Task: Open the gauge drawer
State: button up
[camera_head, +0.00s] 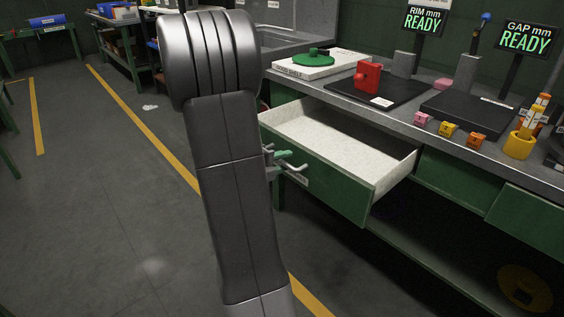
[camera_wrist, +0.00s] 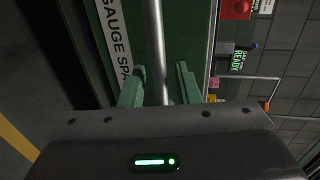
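The gauge drawer (camera_head: 343,178) has a green front and pale inside. It stands pulled well out from under the bench, and its visible inside looks empty. Its grey bar handle (camera_head: 297,168) is partly hidden by my arm. In the wrist view the handle (camera_wrist: 156,45) runs between the fingers of my gripper (camera_wrist: 161,72), with a gap visible on each side. My gripper is open around the bar. A label reading "GAUGE SPA", cut off, is on the drawer front.
On the bench (camera_head: 425,150) are a red block (camera_head: 368,75) on a black mat, a green piece (camera_head: 306,57) on a white slab, several small coloured blocks and a yellow cup (camera_head: 518,145). Another green drawer front (camera_head: 457,183) is to the right.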

jog(key=shift+a, duration=0.1)
jog(key=p+v, duration=0.2)
jog(key=v, duration=1.1)
jog(key=shift+s+a+p, duration=0.2)
jog(key=shift+s+p, duration=0.05)
jog(key=shift+p, duration=0.05)
jog(key=b+x, duration=0.2)
jog(key=x, duration=1.1)
jog(key=shift+w+d+b, duration=0.25)
jog(key=shift+d+b, duration=0.05)
jog(key=shift+d, duration=0.05)
jog(key=shift+a+r, duration=0.1)
